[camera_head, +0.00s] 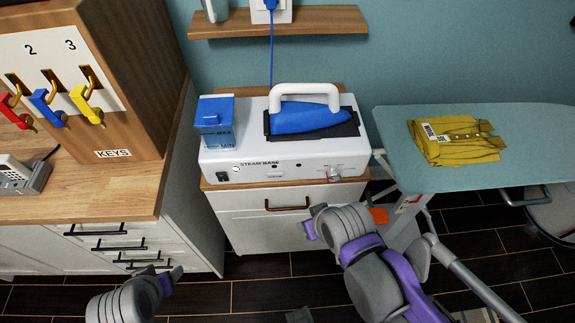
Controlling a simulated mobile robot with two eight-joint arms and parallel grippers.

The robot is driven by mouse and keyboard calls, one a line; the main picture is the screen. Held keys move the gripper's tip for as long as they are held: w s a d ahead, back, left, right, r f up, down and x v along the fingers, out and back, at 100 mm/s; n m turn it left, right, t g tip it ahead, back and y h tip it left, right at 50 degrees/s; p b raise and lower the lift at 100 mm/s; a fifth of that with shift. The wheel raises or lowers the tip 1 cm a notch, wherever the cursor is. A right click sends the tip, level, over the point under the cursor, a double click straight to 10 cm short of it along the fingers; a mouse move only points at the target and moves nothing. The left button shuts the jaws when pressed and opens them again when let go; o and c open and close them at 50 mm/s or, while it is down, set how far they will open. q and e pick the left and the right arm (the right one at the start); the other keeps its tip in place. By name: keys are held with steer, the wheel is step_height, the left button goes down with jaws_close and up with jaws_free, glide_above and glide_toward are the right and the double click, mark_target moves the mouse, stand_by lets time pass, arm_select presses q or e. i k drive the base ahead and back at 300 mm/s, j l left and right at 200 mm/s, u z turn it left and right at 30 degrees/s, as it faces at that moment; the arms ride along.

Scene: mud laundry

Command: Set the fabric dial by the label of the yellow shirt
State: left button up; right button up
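The yellow shirt (468,145) lies folded on the ironing board at the right. Its white label (430,132) shows dark marks too small to read. The dial's setting is too small to read. My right gripper (312,222) is below and in front of the steam base, apart from the dial. My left gripper (170,279) is low at the lower left, in front of the drawers. Neither visibly holds anything; their finger gaps are unclear.
A blue iron (303,118) with a white handle rests on the steam base beside a blue water tank (215,122). The ironing board (400,171) stands at the right. A wooden key cabinet (143,115) and a counter (115,192) fill the left.

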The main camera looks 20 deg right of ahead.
mark_target(333, 175)
steer(key=z, duration=1.35)
